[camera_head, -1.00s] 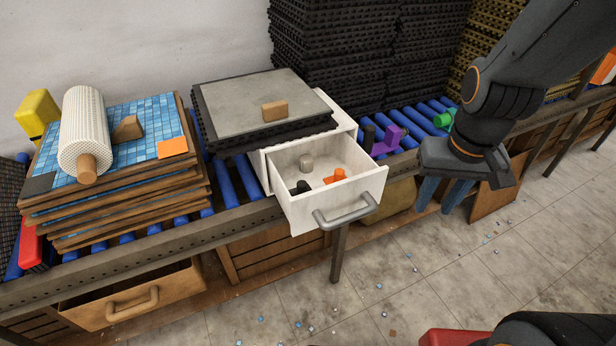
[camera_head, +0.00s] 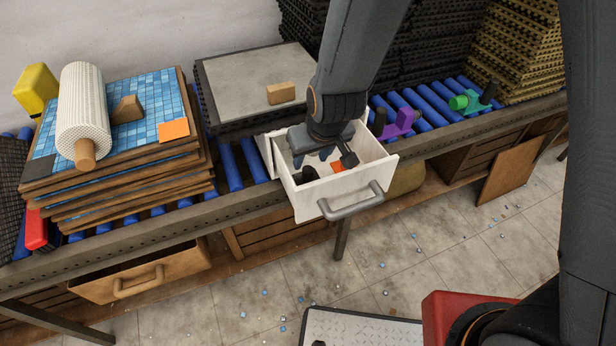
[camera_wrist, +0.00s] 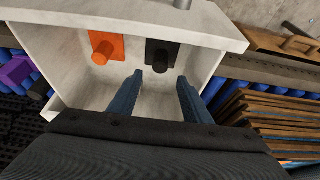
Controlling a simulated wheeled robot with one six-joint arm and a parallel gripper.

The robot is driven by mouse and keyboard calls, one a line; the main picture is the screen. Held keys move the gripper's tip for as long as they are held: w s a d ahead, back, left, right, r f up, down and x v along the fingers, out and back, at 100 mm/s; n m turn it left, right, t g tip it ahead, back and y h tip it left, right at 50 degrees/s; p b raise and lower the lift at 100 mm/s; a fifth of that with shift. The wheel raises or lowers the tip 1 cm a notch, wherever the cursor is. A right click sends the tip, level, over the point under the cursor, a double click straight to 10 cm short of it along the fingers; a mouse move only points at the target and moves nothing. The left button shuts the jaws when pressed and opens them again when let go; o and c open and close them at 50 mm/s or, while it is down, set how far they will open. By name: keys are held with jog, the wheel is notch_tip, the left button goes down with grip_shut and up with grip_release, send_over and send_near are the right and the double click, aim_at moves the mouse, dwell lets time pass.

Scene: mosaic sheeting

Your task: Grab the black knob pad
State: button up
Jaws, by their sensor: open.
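The black knob pad (camera_wrist: 165,54) lies on the floor of the open white drawer (camera_wrist: 225,75), showing a dark square base with a stubby knob. It also shows in the head view (camera_head: 309,175), near the drawer's left side. My gripper (camera_wrist: 160,76) is open and empty, with its two blue fingers reaching into the drawer. In the wrist view the pad lies beyond the fingertips, roughly in line with the gap between them, and apart from them. In the head view my gripper (camera_head: 312,157) hangs over the drawer and covers part of its inside.
An orange knob pad (camera_wrist: 104,47) lies beside the black one. The drawer's walls and front handle (camera_head: 350,202) surround the spot. A grey slab (camera_head: 255,80) with a wooden block is behind to the left. A purple piece (camera_head: 398,124) sits on the rollers to the right.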

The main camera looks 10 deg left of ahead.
aim_at(308, 169)
jog(key=shift+x, duration=1.15)
jog(key=shift+s+d+p+x, duration=0.15)
jog(key=shift+p+x, duration=0.25)
jog(key=shift+x, duration=0.55)
jog(key=shift+s+d+p+x, duration=0.1)
jog(key=shift+s+p+x, duration=0.2)
jog(key=shift+x, duration=1.5)
jog(key=shift+w, duration=0.1)
grip_shut()
